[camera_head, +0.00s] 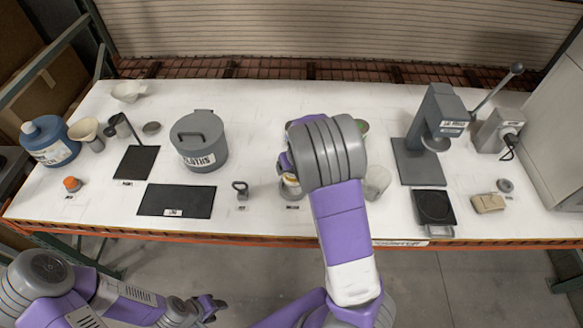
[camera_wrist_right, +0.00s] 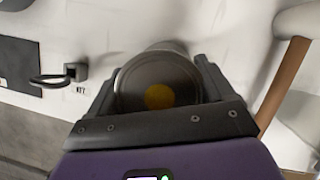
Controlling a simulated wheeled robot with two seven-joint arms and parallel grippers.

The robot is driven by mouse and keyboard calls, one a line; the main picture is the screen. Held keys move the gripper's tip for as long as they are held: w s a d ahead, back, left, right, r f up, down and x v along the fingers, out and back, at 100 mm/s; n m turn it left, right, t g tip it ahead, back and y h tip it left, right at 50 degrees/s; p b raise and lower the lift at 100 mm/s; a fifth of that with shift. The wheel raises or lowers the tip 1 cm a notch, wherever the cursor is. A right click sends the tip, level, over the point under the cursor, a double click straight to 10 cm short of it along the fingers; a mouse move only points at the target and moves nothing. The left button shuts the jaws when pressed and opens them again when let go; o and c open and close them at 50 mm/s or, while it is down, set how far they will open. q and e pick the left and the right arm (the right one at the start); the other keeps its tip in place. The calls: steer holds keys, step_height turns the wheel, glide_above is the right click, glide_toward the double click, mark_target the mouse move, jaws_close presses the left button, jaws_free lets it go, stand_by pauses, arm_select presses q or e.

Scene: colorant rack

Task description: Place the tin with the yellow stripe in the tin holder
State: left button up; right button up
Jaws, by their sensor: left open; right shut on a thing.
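The tin (camera_wrist_right: 158,82), round and grey with a yellow-orange dot on its end, sits between the fingers of my right gripper (camera_wrist_right: 158,68) in the right wrist view. The gripper is shut on it. In the head view my right wrist hides most of this; a pale sliver of a tin (camera_head: 291,186) shows at its left edge. No stripe can be made out clearly. A small dark ring on a block, perhaps the tin holder (camera_head: 240,189), stands left of the gripper; it also shows in the right wrist view (camera_wrist_right: 62,76). My left gripper (camera_head: 212,307) is open and empty, below the table's front edge.
A grey cloths bin (camera_head: 200,145) and black mats (camera_head: 176,201) stand left. A clear beaker (camera_head: 377,182) is close right of my right wrist, with a press (camera_head: 432,125) and a scale (camera_head: 434,207) beyond. A blue jug (camera_head: 48,140) is far left.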

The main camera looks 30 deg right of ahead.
mark_target(293, 178)
steer(key=shift+f+b, duration=1.2)
steer(key=shift+f, duration=2)
steer(key=shift+f, duration=0.1)
steer(key=o, duration=1.5)
steer(key=shift+c, duration=0.2)
steer(key=p+v, duration=0.6)
steer(key=v, duration=0.6)
steer(key=shift+w, duration=0.1)
